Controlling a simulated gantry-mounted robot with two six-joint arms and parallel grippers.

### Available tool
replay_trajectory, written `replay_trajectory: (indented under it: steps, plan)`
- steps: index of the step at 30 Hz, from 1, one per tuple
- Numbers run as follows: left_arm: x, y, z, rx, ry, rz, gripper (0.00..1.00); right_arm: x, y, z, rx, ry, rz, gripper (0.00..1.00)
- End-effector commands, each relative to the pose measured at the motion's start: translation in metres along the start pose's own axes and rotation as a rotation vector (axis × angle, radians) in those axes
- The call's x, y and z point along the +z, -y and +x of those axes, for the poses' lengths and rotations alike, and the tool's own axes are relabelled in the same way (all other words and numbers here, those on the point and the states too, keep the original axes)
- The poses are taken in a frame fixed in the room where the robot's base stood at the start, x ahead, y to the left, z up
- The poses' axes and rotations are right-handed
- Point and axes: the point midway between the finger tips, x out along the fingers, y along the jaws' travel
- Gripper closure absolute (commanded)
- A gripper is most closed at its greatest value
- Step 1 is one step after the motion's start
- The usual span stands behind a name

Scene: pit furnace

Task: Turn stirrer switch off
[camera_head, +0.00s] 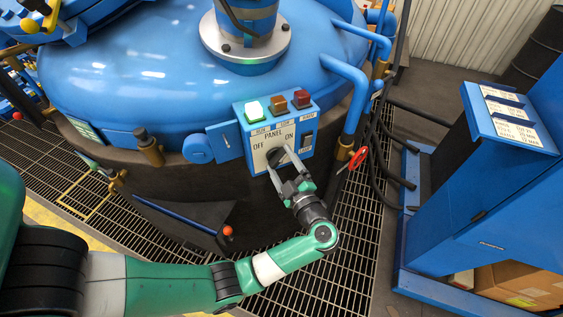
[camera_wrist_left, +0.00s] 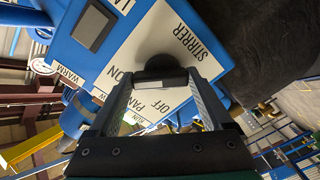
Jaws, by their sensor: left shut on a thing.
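The stirrer switch is a dark round knob (camera_head: 275,156) on a white plate (camera_head: 262,135) marked OFF on the left and ON on the right. My left gripper (camera_head: 282,161) reaches it from below right and is shut on it. In the left wrist view the knob (camera_wrist_left: 167,67) sits between the two fingertips, near the words STIRRER, ON and OFF. I cannot tell which mark it points to. A green lamp (camera_head: 253,111) above the plate looks lit; the amber lamp (camera_head: 278,105) and red lamp (camera_head: 301,99) look dark. My right gripper is not in view.
The panel box is on the blue furnace vessel (camera_head: 150,75). A separate switch (camera_head: 308,142) is right of the knob. Blue pipes (camera_head: 357,100) and a red-handled valve (camera_head: 357,158) stand to the right. A blue cabinet (camera_head: 500,190) is farther right. Floor grating (camera_head: 350,250) lies below.

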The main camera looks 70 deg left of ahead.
Motion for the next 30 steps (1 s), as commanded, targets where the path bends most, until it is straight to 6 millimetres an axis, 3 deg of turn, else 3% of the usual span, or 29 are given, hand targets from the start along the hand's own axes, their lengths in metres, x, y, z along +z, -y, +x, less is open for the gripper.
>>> replay_trajectory:
  steps: [14, 30]
  plan:
    - [-0.001, 0.000, 0.000, 0.000, -0.001, -0.368, 0.72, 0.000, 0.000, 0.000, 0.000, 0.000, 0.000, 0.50]
    - [-0.002, 0.002, 0.000, 0.000, -0.002, -0.884, 0.72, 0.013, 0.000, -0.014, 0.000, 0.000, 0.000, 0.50]
